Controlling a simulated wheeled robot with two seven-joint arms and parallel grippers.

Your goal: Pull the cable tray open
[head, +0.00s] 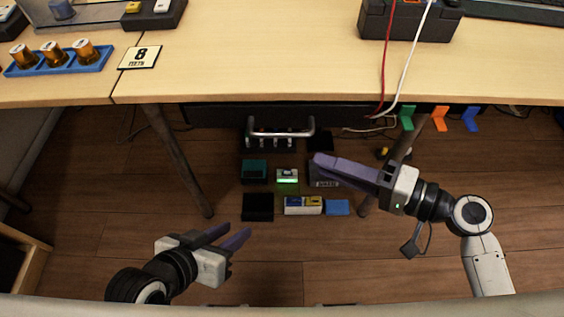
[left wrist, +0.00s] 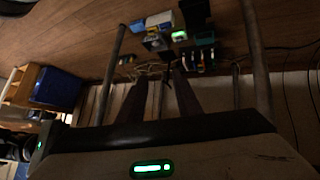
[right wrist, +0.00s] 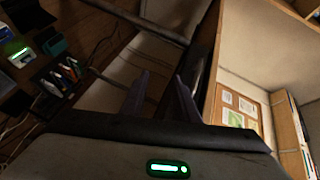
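A dark cable tray (head: 218,115) runs beneath the front edge of the desk in the head view. A silver bar handle (head: 281,134) shows below it near the middle; how it joins the tray is hard to tell. My right gripper (head: 318,161) is open and empty, just below and right of the handle, pointing left. Its parted fingers also show in the right wrist view (right wrist: 160,85). My left gripper (head: 238,232) is open and empty, lower left and well apart from the handle. Its parted fingers also show in the left wrist view (left wrist: 158,85).
The wooden desk top (head: 250,60) overhangs the tray. Table legs stand left (head: 180,160) and right (head: 392,168). Several small boxes, including a teal one (head: 254,171) and a blue one (head: 338,207), lie below the handle. Red and white cables (head: 402,75) hang over the desk edge.

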